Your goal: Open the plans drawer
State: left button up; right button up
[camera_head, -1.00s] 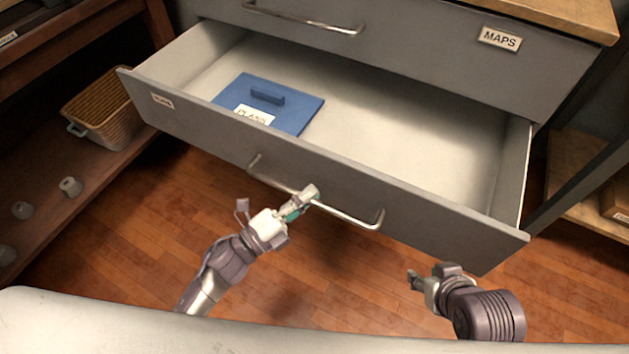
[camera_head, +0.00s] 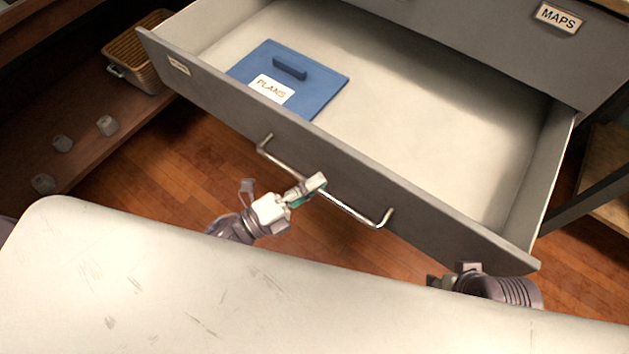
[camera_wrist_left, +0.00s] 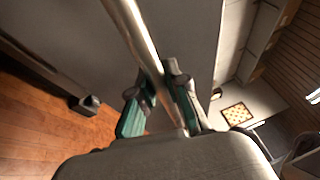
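The grey plans drawer (camera_head: 330,160) stands pulled well out below the drawer labelled MAPS. Its pale inside shows, with a blue lidded piece labelled PLANS (camera_head: 315,90) lying in the left part. My left gripper (camera_head: 308,190) is at the drawer's metal bar handle (camera_head: 350,209), near its middle. In the left wrist view the handle (camera_wrist_left: 135,30) runs between the two green-padded fingers of the gripper (camera_wrist_left: 160,100), which are closed around it. My right gripper (camera_head: 436,282) is below the drawer's right front corner, away from the handle. Its fingers are too small and partly hidden to judge.
The MAPS drawer (camera_head: 490,40) is shut above. A low wooden shelf at left holds a wicker basket (camera_head: 140,55) and several small pale objects (camera_head: 107,125). A dark frame stands at right. A pale, scuffed surface (camera_head: 180,290) fills the foreground, close to the handle.

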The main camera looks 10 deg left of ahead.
pick_arm(q)
jog(key=o, duration=0.4)
jog(key=v, duration=1.2)
jog(key=shift+a+f, duration=0.1)
